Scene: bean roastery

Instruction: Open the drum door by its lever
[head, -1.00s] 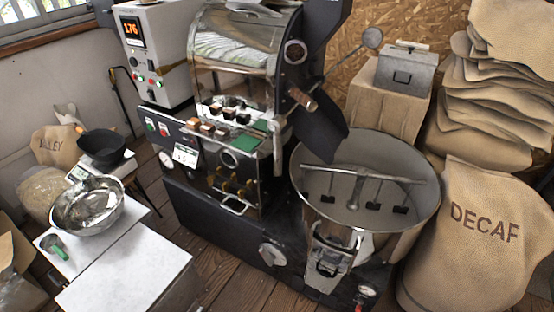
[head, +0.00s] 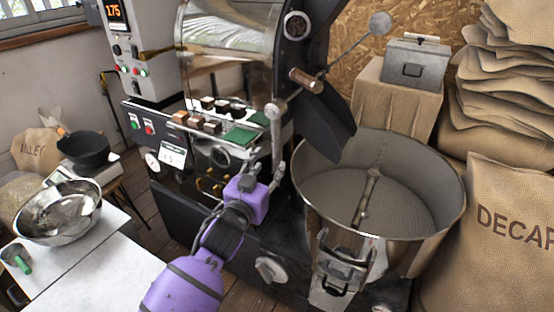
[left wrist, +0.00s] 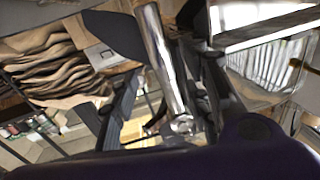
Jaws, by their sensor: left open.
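The roaster's drum (head: 225,45) stands at the back centre. Its dark front plate carries a round sight glass (head: 296,25) and a wooden handle (head: 305,80). A bright metal lever (head: 274,125) hangs down at the front plate's lower left. My left gripper (head: 277,178), on a purple wrist, is open at the lever's lower end. In the left wrist view a shiny metal bar (left wrist: 163,65) appears between the spread dark fingers; I cannot tell whether they touch it. The drum door is hard to make out, and whether it is shut I cannot tell. My right gripper is not in view.
A round cooling tray (head: 340,195) with a stirrer bar stands right of my gripper. A dark chute (head: 325,120) hangs over it. A rod with a ball (head: 380,22) sticks out to the upper right. A steel bowl (head: 58,210) stands on a white table (head: 100,270) at left.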

